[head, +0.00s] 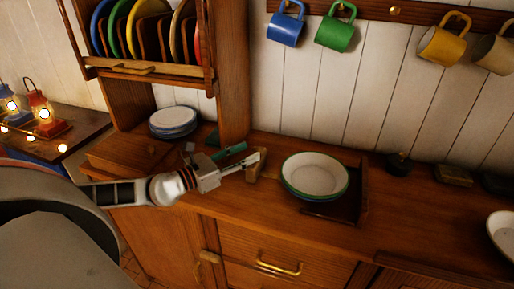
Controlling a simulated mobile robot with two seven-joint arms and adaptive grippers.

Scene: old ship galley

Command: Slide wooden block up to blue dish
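A small wooden block (257,168) stands on the counter left of the dishes. My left gripper (250,160) reaches in from the left, with its pale fingertip beside or against the block's left side; contact and finger gap are unclear. A stack of white dishes with green-blue rims (315,176) sits to the right of the block, apart from it. Another stack of white plates with blue rims (173,122) stands at the back left, under the rack. No plainly all-blue dish shows on the counter. My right gripper is out of view.
A low dark wooden holder (361,195) borders the dish stack on its right. A greenish object (231,150) lies just behind my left gripper. A plate rack (147,70) hangs above left. Mugs, including a blue one (286,26), hang on the wall.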

